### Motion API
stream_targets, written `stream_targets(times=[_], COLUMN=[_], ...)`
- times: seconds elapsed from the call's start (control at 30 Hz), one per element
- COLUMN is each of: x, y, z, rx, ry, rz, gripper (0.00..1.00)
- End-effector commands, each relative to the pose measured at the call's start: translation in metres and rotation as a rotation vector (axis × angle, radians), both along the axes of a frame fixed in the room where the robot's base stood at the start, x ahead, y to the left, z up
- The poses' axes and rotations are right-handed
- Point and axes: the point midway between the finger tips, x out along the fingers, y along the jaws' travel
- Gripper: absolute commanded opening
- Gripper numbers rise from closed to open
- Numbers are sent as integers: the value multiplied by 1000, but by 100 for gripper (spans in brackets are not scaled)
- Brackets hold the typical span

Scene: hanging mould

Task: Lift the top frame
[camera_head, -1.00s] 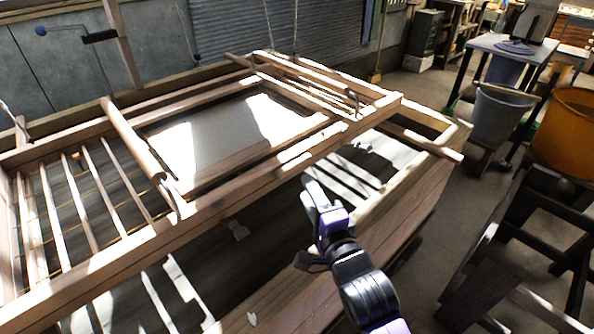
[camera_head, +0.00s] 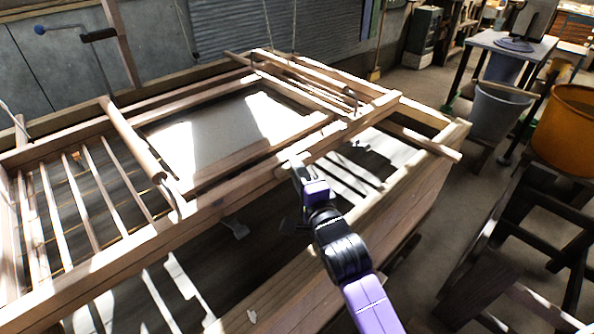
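The hanging mould is a wooden frame with slats on the left, lying over a large wooden vat (camera_head: 440,185). The top frame (camera_head: 250,158) is a rectangular wooden frame around a pale sheet (camera_head: 220,130), seated on the right part of the mould. My gripper (camera_head: 294,166) is at the near side of the mould, at or very close to its near rail, below the top frame's near bar. Its fingers are small and partly lost against the sunlit wood, so I cannot tell whether they are open, shut or touching it.
Cords (camera_head: 266,25) hang down at the back. A dark wooden rack (camera_head: 500,250) stands at the right, with an orange tub (camera_head: 570,130) and a grey bucket (camera_head: 497,110) behind it. A strip of floor is clear between the vat and the rack.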

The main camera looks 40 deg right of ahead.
Motion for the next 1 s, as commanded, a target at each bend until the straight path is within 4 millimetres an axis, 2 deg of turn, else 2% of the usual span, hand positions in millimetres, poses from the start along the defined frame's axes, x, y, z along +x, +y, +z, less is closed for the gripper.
stream_targets(times=[0.03,0.1,1.0], x=[0,0,0], y=[0,0,0], z=[0,0,-1], rx=[0,0,0], ry=[0,0,1], rz=[0,0,0], gripper=[13,0,0])
